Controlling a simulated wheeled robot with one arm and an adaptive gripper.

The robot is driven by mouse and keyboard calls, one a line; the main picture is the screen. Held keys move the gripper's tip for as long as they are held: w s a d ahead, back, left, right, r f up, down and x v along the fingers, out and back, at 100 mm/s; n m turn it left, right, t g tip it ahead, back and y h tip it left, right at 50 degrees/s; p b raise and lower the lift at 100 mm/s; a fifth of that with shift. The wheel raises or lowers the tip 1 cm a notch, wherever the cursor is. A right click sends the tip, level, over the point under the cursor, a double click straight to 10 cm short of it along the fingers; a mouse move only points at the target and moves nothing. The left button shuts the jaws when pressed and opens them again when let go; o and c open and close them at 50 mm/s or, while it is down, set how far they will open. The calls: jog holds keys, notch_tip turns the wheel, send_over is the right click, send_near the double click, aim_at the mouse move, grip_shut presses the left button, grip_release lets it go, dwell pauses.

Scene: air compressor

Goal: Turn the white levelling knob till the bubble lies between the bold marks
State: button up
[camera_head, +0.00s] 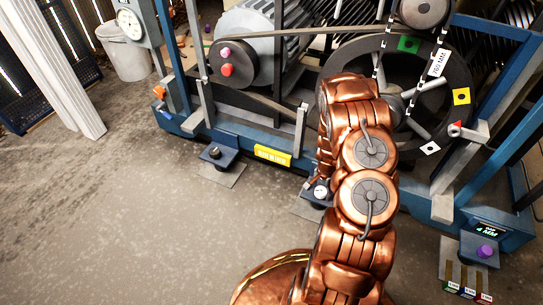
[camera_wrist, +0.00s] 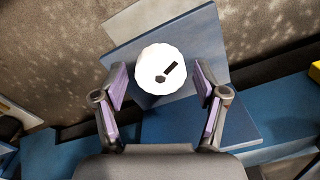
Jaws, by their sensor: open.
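The white levelling knob (camera_wrist: 161,69) is round with a scalloped rim and a black mark on top. It sits on a blue plate (camera_wrist: 205,40) in the wrist view. In the head view the white knob (camera_head: 321,191) shows small at the frame's foot, just left of my arm. My gripper (camera_wrist: 160,84) is open, its purple-padded fingers on either side of the knob with gaps visible. Contact below cannot be seen. In the head view my arm hides most of my gripper. I cannot make out the bubble or its bold marks in either view.
A black knob (camera_head: 214,152) stands on another foot to the left, and a purple knob (camera_head: 486,251) below a small display (camera_head: 485,229) at right. The blue compressor frame, with a large flywheel (camera_head: 448,85), lies behind my arm. The floor (camera_head: 130,220) at left is clear.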

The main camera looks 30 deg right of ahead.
jog(key=shift+r+p, duration=1.05)
jog(key=shift+r, duration=2)
jog(key=shift+r, duration=0.1)
jog(key=a+r+n+p, duration=0.1)
jog(key=a+r+p, duration=0.2)
jog(key=r, duration=0.7)
jog(key=a+r+n+p, duration=0.1)
jog(key=a+r+p, duration=0.15)
jog(key=r, duration=0.65)
jog(key=a+r+n+p, duration=0.1)
jog(key=a+r+p, duration=0.15)
jog(key=r, duration=0.75)
jog(key=s+a+r+n+p, duration=0.2)
jog(key=a+r+p, duration=0.4)
jog(key=r, duration=0.4)
jog(key=s+a+r+n+p, duration=0.25)
jog(key=a+r+p, duration=0.3)
jog(key=r, duration=0.55)
jog(key=s+a+r+n+g+p, duration=0.1)
jog(key=s+a+r+n+p, duration=0.3)
jog(key=r, duration=0.8)
jog(key=s+a+r+n+p, duration=0.4)
jog(key=s+a+r+p, duration=0.5)
jog(key=s+r+p, duration=0.4)
jog(key=shift+s+r+g, duration=0.15)
jog(key=shift+s+g, duration=0.25)
jog(key=shift+s, duration=0.75)
